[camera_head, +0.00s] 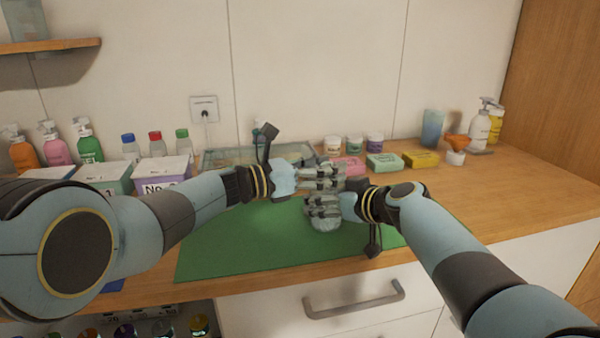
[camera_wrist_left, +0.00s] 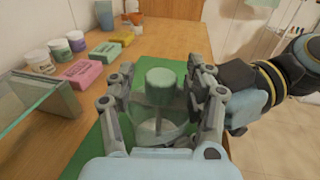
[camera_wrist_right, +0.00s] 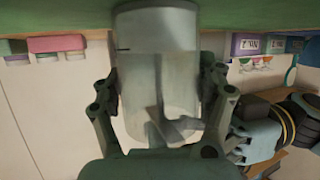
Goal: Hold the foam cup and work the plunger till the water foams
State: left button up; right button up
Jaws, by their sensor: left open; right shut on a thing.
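The foam cup (camera_wrist_right: 160,85) is clear and stands on the green mat (camera_head: 230,250); in the head view the grippers mostly cover it. My right gripper (camera_head: 322,206) is shut around its sides. The right wrist view shows the plunger's shaft and angled end inside the cup, and a pale layer (camera_wrist_right: 155,32) near the mat; whether it is water or foam I cannot tell. My left gripper (camera_head: 328,178) is open above the cup. In the left wrist view, the plunger's grey-green knob (camera_wrist_left: 161,80) lies between its spread fingers, above the cup rim; contact is unclear.
A glass tray (camera_head: 225,158) lies behind the mat. Small jars (camera_head: 354,145) and pink, green and yellow boxes (camera_head: 384,161) stand behind and to the right. Numbered boxes (camera_head: 165,171) and bottles are at left. The counter's right side (camera_head: 490,205) is clear.

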pick_arm(q)
jog(key=v, duration=1.1)
jog(key=shift+s+a, duration=0.15)
jog(key=shift+a, duration=0.1)
jog(key=shift+f, duration=0.1)
pick_arm(e)
jog(key=o, duration=1.4)
jog(key=shift+o, duration=0.2)
jog(key=shift+s, duration=0.1)
